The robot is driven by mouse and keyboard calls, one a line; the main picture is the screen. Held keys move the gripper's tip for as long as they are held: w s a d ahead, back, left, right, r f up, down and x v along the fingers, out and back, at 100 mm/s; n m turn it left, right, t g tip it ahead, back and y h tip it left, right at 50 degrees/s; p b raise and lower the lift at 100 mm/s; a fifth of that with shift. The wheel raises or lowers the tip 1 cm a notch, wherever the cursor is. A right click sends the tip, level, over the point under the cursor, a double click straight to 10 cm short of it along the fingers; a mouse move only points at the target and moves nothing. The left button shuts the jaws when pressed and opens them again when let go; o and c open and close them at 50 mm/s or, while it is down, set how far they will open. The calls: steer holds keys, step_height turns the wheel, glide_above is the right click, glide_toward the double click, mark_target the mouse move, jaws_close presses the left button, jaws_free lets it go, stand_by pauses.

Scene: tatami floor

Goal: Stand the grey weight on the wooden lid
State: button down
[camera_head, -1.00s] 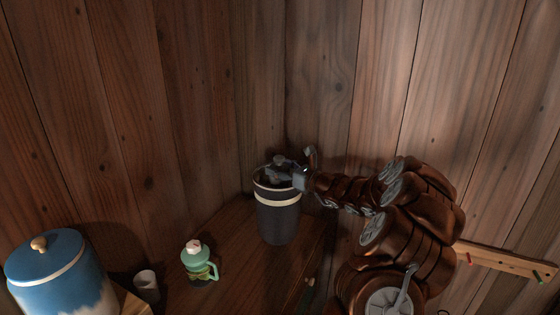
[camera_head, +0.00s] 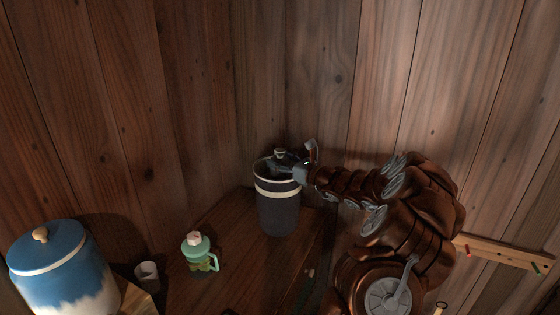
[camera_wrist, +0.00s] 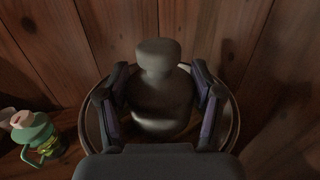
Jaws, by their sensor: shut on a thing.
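The grey weight (camera_wrist: 158,98) is a rounded body with a narrower neck and knob. It stands upright between the two fingers of my gripper (camera_wrist: 160,110) in the wrist view, and the fingers are shut on it. In the head view the weight's knob (camera_head: 280,153) shows just above the mouth of a dark crock with a pale band (camera_head: 278,212). My gripper (camera_head: 284,165) reaches in from the right at the crock's rim. The crock's rim circles the weight in the wrist view (camera_wrist: 232,125). No wooden lid can be made out; the crock's inside is hidden.
The crock stands on a wooden surface (camera_head: 222,285) close to the plank walls. A green bottle (camera_head: 198,253), a small grey cup (camera_head: 147,275) and a blue and white lidded jar (camera_head: 60,272) stand to its left. A peg rail (camera_head: 505,254) is on the right wall.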

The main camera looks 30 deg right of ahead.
steer(key=c, duration=0.6)
jaws_free()
steer(key=shift+a+f, duration=0.15)
steer(key=shift+f, duration=0.7)
steer(key=o, duration=0.4)
steer(key=shift+f, duration=0.25)
steer(key=shift+s+r, duration=0.1)
steer(key=shift+s, duration=0.15)
steer(key=shift+w+r, duration=0.3)
steer(key=shift+r, duration=0.05)
steer(key=v, duration=0.4)
steer(key=r+b+v, duration=0.1)
steer(key=v, duration=0.7)
steer(key=shift+w+r+b, duration=0.1)
steer(key=shift+r+b, duration=0.25)
